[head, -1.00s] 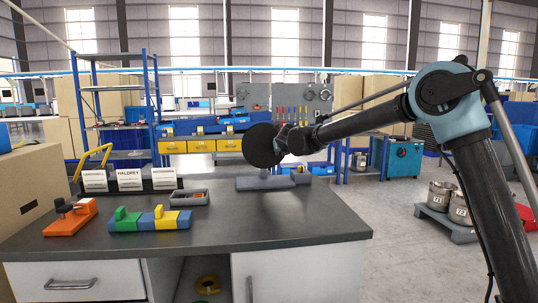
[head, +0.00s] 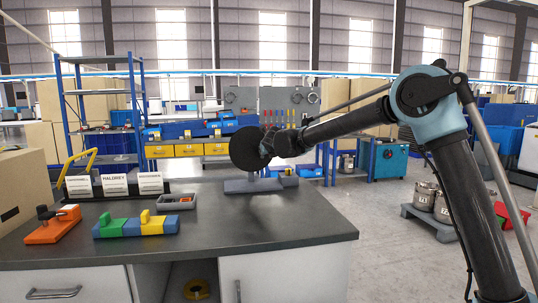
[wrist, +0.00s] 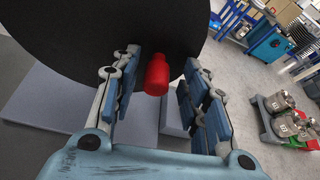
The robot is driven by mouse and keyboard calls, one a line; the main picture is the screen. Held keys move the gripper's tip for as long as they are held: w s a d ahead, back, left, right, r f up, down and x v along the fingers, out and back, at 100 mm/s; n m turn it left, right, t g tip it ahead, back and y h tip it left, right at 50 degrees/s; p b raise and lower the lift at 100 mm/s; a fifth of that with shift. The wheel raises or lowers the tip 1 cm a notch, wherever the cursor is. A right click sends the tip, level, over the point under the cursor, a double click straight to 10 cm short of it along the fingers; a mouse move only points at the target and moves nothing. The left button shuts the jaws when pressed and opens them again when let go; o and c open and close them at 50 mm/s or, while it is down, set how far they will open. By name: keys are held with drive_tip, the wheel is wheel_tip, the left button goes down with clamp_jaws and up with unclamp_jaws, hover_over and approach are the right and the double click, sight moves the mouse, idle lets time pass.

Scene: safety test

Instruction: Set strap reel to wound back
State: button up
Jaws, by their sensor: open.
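The strap reel (head: 246,148) is a large black disc on a grey stand (head: 252,185) on the dark workbench. In the wrist view the black disc (wrist: 90,40) fills the upper left, and a red knob-like handle (wrist: 157,75) stands out from it. My gripper (head: 270,143) is at the disc's right side in the head view. In the wrist view my gripper (wrist: 163,62) is open, with one finger on each side of the red handle. Gaps show between the handle and both fingers. The handle's far end against the disc is partly hidden.
The bench (head: 290,228) also carries an orange block with a black knob (head: 53,225), a green, blue and yellow block row (head: 135,226), labelled cards (head: 114,184) and a small grey tray (head: 177,201). A cardboard box (head: 20,185) stands at left. The bench's right front is clear.

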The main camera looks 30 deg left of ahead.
drive_tip(key=v, duration=1.2)
drive_tip(key=shift+c, duration=0.5)
